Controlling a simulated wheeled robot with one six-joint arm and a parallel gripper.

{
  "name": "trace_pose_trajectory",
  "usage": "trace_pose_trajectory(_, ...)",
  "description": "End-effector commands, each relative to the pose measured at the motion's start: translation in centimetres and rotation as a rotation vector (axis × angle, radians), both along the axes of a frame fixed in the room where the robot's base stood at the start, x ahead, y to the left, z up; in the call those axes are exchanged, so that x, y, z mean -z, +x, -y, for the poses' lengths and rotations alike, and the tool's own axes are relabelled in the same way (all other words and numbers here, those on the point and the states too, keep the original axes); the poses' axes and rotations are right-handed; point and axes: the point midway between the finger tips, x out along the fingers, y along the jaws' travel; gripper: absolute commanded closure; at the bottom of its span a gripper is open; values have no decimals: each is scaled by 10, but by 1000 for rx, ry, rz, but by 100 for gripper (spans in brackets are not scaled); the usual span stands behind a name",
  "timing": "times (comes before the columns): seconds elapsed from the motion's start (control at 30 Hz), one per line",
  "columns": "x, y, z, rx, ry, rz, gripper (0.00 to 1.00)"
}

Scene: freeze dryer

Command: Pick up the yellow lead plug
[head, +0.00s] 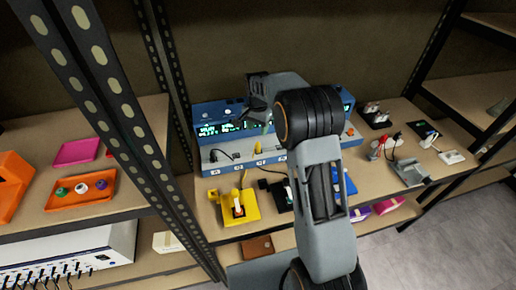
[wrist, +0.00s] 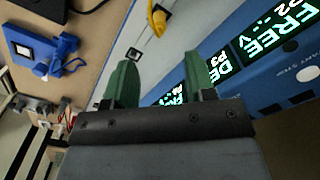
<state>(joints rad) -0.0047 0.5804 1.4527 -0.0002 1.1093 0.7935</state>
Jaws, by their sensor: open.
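A yellow plug with a lead (wrist: 158,20) shows at the top of the wrist view, on the pale front ledge of the blue device, just beyond my fingertips. In the head view a small yellow plug (head: 258,148) sits on the front of the blue device (head: 225,112). My gripper (wrist: 160,62) is open, with two green fingers apart and nothing between them. In the head view my gripper (head: 266,122) is over the device, its fingertips mostly hidden by my arm. A yellow holder (head: 238,213) stands on the shelf in front.
The device has lit green displays (wrist: 268,28). A blue holder (wrist: 42,50) lies on the shelf in the wrist view. Black and red plugs and a grey tray (head: 411,173) are at the right. A dark upright (head: 105,90) and an orange tray (head: 80,192) are at the left.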

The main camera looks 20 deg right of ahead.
Motion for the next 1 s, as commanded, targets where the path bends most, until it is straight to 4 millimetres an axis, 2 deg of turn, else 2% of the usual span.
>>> trace_pose_trajectory(0.1, 22, -1, 0, -1, 0, -3, 50)
trace_pose_trajectory(0.23, 42, -1, 0, -2, 0, -3, 50)
trace_pose_trajectory(0.57, 63, 0, 0, -3, 0, -1, 50)
trace_pose_trajectory(0.83, 98, 1, 4, -4, 0, -3, 50)
trace_pose_trajectory(1.0, 109, 1, 4, -3, 0, 0, 50)
